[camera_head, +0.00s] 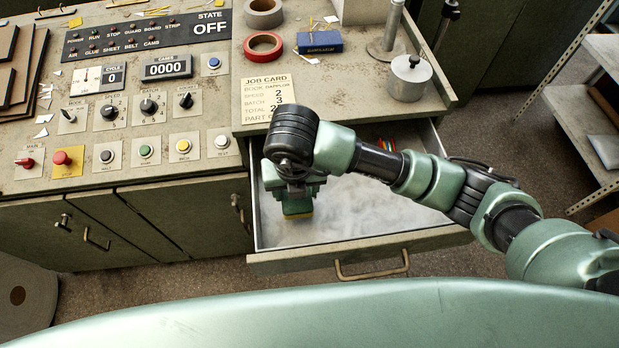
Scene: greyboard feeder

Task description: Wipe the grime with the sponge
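My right gripper (297,190) points down inside the open drawer (360,248), near its left end. It is shut on the sponge (298,211), a small block with a green upper part and a yellow lower edge. The sponge is low over the drawer floor; I cannot tell for sure whether it touches. Grime (375,205) shows as cloudy grey-white smears across the pale drawer floor. My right arm crosses above the drawer and hides part of its back and right side. My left gripper is not in view.
The control panel (120,110) with knobs and buttons lies left of the drawer. On the worktop behind are a job card (268,97), red tape roll (263,46), blue box (319,42) and metal pot (409,78). A shelf rack (575,125) stands at right.

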